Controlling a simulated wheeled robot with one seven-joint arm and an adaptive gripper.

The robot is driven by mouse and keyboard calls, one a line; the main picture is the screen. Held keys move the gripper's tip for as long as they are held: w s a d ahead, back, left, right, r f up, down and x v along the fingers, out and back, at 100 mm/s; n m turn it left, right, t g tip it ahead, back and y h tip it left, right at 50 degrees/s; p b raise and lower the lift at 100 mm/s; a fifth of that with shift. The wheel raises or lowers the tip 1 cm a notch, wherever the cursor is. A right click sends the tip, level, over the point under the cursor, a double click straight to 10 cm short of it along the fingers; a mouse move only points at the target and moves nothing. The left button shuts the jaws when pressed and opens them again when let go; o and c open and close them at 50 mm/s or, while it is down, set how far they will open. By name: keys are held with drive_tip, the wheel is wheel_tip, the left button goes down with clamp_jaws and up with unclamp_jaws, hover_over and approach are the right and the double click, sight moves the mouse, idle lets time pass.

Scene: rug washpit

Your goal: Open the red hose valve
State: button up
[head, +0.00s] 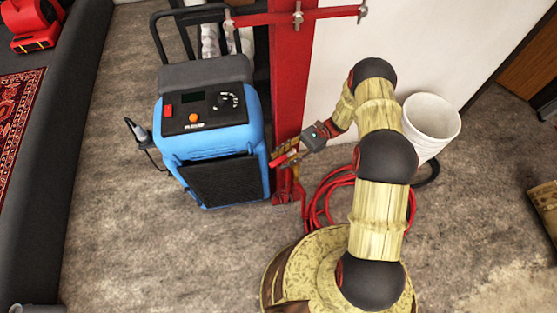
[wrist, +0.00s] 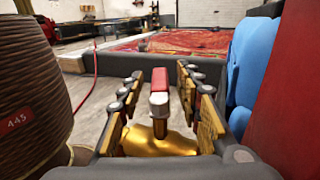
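The hose valve shows in the wrist view as a short red handle (wrist: 159,81) with a pale grey stem above a shiny brass body (wrist: 160,141). My gripper (wrist: 163,88) is open, with one finger on each side of the handle. Gaps show between the handle and both fingers, so neither appears to touch it. In the head view my gripper (head: 284,159) points left beside the red post, low down; the valve is hard to make out there. A red hose (head: 315,200) lies coiled on the floor below.
A blue machine (head: 212,140) stands just left of my gripper, beside the red post (head: 287,95). A white bucket (head: 432,120) stands to the right.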

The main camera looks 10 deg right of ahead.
drive_tip(key=v, duration=1)
